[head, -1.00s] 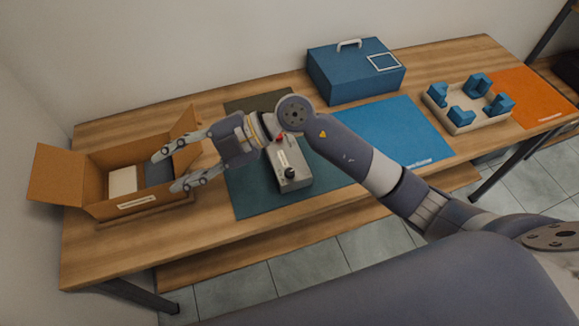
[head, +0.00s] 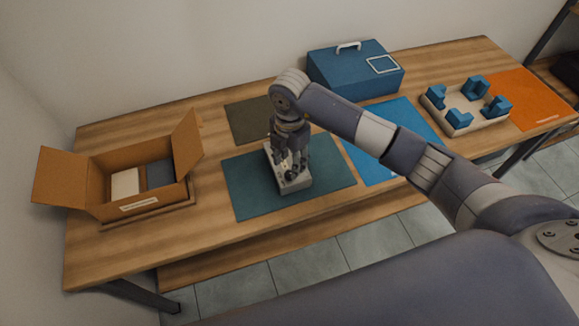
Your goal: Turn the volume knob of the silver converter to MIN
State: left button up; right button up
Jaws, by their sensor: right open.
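The silver converter (head: 297,185) is a small grey box lying on the dark teal mat (head: 245,190) in the middle of the table. My right gripper (head: 292,168) points down over the front half of the converter and is open. Its fingers cover most of the converter's top face. The volume knob is largely hidden among the fingers, and I cannot tell whether they touch it. The knob's setting cannot be read. My left gripper is not in view.
An open cardboard box (head: 85,188) stands at the left. A blue case (head: 350,80) stands at the back. A beige tray (head: 465,128) with blue blocks is at the right, beside an orange mat (head: 535,95). A blue mat (head: 385,165) lies right of the teal one.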

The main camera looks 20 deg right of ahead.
aim_at(290, 170)
notch_tip(290, 170, down, 5)
jog(key=shift+r+p, duration=0.1)
jog(key=shift+p, duration=0.3)
grip_shut()
